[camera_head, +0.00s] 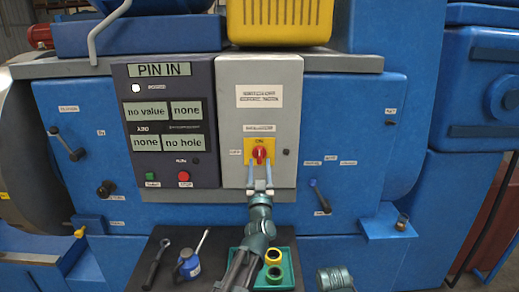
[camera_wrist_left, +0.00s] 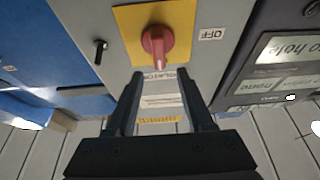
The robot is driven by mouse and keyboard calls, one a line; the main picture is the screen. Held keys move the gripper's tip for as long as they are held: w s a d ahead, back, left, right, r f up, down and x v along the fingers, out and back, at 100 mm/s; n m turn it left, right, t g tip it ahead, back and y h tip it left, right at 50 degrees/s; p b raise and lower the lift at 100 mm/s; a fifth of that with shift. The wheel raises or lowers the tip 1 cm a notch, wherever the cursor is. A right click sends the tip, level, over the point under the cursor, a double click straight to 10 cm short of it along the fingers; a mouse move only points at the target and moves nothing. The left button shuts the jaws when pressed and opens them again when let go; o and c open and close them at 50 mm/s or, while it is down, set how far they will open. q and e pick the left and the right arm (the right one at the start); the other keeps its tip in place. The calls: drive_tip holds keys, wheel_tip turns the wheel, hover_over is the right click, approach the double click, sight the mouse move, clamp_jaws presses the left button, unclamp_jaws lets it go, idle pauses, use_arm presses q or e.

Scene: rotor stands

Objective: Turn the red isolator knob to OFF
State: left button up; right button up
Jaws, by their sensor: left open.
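The red isolator knob (camera_head: 259,153) sits on a yellow plate (camera_head: 249,158) on the grey cabinet panel. An ON label shows above it and a small OFF label (camera_wrist_left: 211,34) is beside the plate. In the left wrist view the red knob (camera_wrist_left: 157,42) has its grip ridge in line with the ON side, not toward OFF. My left gripper (camera_head: 260,170) is open in front of the knob. In the wrist view its two fingers (camera_wrist_left: 160,78) reach toward the knob with a gap between them and nothing held. My right gripper is not in view.
A dark display panel (camera_head: 165,120) with green and red buttons is left of the cabinet. Levers stick out on both sides.

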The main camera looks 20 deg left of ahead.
sight(260, 153)
use_arm(q)
drive_tip(key=shift+p+x, duration=0.8)
drive_tip(key=shift+x, duration=1.95)
clamp_jaws()
